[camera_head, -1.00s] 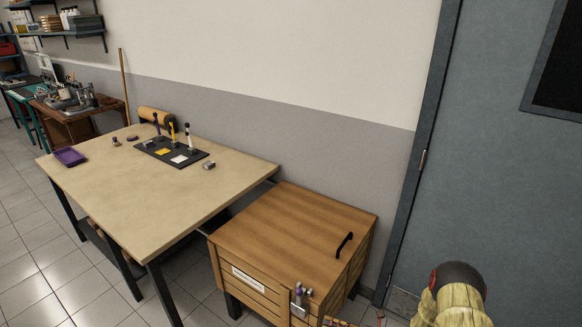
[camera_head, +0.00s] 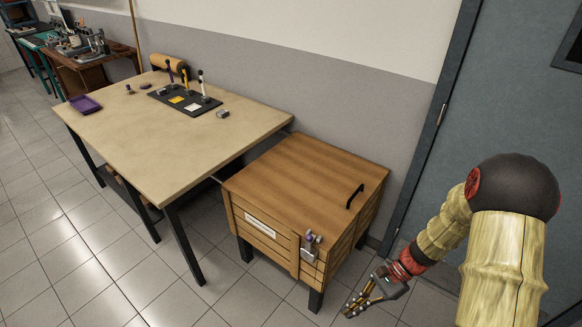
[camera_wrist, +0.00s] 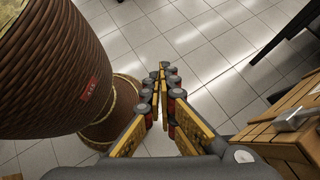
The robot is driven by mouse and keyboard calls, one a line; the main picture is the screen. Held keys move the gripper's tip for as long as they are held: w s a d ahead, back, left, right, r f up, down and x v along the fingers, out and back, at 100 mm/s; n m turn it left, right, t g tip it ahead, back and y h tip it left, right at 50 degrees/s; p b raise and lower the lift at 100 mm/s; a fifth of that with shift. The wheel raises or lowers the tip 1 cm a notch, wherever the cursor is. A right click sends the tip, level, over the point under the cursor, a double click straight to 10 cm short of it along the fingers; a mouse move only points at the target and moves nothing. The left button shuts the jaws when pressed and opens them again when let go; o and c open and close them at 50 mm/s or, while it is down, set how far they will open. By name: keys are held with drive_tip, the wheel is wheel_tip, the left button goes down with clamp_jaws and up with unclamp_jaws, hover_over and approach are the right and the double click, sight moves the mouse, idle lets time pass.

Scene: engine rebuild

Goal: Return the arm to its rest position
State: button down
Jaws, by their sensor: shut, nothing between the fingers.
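My arm comes in at the right of the head view, with its bent joint beside the door. My gripper (camera_head: 362,300) hangs low over the floor, just in front of and to the right of the wooden box. In the wrist view my gripper (camera_wrist: 163,70) points down at the floor tiles, its fingertips together with nothing held between them. The wooden box (camera_head: 300,180) stands closed, with a black handle on its lid and a metal latch (camera_head: 310,245) on its front. Its edge also shows at the right of the wrist view (camera_wrist: 290,105).
A beige-topped table (camera_head: 165,150) stands left of the box. It bears a purple tray (camera_head: 85,104), a dark mat with upright tools (camera_head: 170,97) and small metal parts. A grey door (camera_head: 440,190) is at the right. The tiled floor (camera_head: 90,265) in front is clear.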

drive_tip(key=s+r+n+t+h, duration=0.2)
drive_tip(key=r+n+t+h, duration=0.1)
drive_tip(key=r, duration=0.7)
drive_tip(key=s+d+r+n+t+h, duration=0.1)
drive_tip(key=s+r+n+t+h, duration=0.2)
drive_tip(key=r+n, duration=0.3)
drive_tip(key=s+r+n+t+h, duration=0.2)
drive_tip(key=s+r+n+t, duration=0.1)
drive_tip(key=r, duration=1.3)
drive_tip(key=shift+s+d+r+n+h, duration=0.15)
drive_tip(key=shift+s+d+n+h, duration=0.2)
drive_tip(key=shift+n, duration=0.55)
drive_tip(key=shift+w+a, duration=0.1)
